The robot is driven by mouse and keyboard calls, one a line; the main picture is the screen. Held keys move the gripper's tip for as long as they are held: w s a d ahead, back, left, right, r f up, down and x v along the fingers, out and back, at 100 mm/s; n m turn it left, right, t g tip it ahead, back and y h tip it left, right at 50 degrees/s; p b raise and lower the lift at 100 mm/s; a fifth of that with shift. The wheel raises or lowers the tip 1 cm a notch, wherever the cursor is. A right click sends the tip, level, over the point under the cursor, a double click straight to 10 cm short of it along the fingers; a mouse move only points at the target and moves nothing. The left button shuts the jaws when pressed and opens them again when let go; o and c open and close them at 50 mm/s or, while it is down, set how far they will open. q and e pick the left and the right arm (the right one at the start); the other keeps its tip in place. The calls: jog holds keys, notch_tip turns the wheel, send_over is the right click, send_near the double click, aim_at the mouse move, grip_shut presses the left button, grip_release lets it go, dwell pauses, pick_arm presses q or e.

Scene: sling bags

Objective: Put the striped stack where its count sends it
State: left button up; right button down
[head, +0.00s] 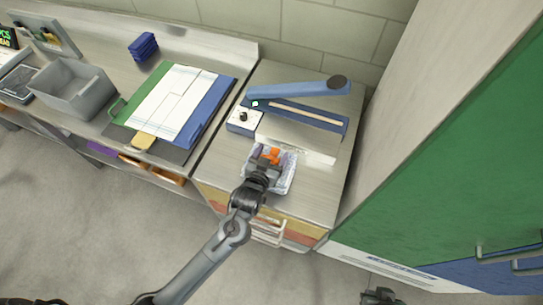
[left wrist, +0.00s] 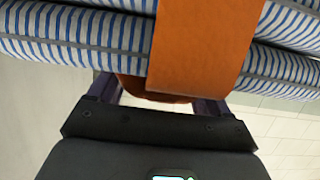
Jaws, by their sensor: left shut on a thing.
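The striped stack (head: 283,177) is white with thin blue stripes and lies at the front of the right-hand steel worktop, partly under my left gripper (head: 268,158). In the left wrist view, the stack (left wrist: 70,35) fills the top as striped rolls or folds, crossed by a wide orange band (left wrist: 205,45). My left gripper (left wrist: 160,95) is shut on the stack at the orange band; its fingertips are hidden. I cannot tell from these views whether the stack is touching the worktop. My right gripper (head: 380,296) is partly in view at the bottom edge, too small to read.
A blue-armed sealer (head: 300,90) with a knobbed white box (head: 243,120) stands behind the stack. To the left are a green and blue board with white sheets (head: 172,100), a grey bin (head: 75,90), a blue bundle (head: 143,46) and a display (head: 8,37). A green cabinet (head: 450,170) stands right.

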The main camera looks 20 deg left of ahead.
pick_arm(q)
jog(key=shift+f, duration=0.4)
jog(key=o, duration=1.7)
jog(key=shift+f, duration=0.2)
jog(key=shift+r, duration=0.1)
